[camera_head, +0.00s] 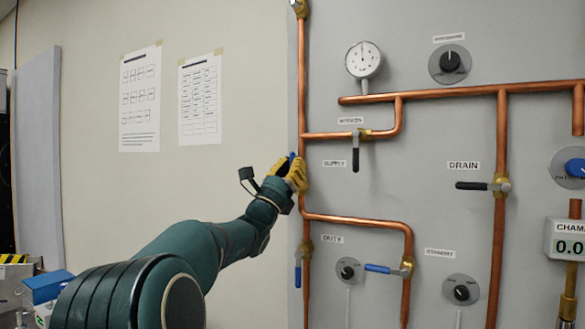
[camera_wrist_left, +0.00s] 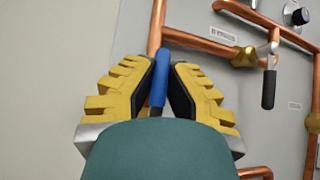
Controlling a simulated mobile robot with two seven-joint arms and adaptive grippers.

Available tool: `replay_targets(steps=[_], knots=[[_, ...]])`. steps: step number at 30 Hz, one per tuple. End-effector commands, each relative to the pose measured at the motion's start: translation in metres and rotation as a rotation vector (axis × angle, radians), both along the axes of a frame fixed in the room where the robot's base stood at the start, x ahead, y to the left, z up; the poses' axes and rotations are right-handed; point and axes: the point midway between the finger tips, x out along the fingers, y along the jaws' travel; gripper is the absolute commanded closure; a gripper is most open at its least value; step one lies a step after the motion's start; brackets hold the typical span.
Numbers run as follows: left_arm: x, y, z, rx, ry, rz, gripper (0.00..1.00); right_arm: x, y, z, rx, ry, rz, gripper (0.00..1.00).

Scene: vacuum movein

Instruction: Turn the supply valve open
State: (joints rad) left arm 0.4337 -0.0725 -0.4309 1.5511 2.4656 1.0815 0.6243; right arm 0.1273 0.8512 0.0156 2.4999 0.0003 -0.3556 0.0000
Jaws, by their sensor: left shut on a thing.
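My left gripper (camera_head: 293,172), with yellow ribbed fingers, is at the vertical copper pipe on the panel's left edge, beside the SUPPLY label (camera_head: 334,163). It is shut on the blue supply valve handle (camera_wrist_left: 160,80), which stands between the two fingers in the left wrist view. In the head view only a small blue bit of the handle (camera_head: 291,157) shows above the fingers. The valve body is hidden behind the gripper. My right gripper is not in view.
A black-handled valve (camera_head: 356,158) hangs close to the right. Below are a blue lever (camera_head: 298,272) on the same pipe and another blue lever (camera_head: 378,268). A DRAIN valve (camera_head: 470,186), knobs and a gauge (camera_head: 363,60) are farther right.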

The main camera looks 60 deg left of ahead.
Motion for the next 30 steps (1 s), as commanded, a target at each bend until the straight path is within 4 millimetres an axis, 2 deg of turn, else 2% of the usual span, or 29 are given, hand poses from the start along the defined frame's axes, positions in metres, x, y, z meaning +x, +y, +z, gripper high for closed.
replay_targets(steps=[6, 7, 9, 10, 22, 26, 30], knots=[[-0.001, 0.0, 0.003, 0.002, -0.005, 0.001, 1.0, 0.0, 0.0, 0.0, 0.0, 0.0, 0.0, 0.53], [-0.001, 0.0, 0.003, 0.002, -0.005, 0.001, 0.83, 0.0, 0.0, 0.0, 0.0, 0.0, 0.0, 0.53], [-0.001, 0.0, 0.003, 0.002, -0.005, 0.001, 0.58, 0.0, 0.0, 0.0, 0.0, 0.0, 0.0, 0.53], [-0.001, 0.0, 0.003, 0.002, -0.005, 0.001, 0.56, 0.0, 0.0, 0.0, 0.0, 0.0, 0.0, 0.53], [-0.005, -0.001, -0.004, 0.0, 0.0, 0.001, 0.56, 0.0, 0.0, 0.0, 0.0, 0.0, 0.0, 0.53], [-0.016, -0.005, -0.016, -0.001, 0.001, 0.001, 0.56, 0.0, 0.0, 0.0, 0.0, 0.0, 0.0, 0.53], [-0.036, -0.011, -0.036, -0.001, 0.0, 0.003, 0.56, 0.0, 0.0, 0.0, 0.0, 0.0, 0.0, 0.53]])
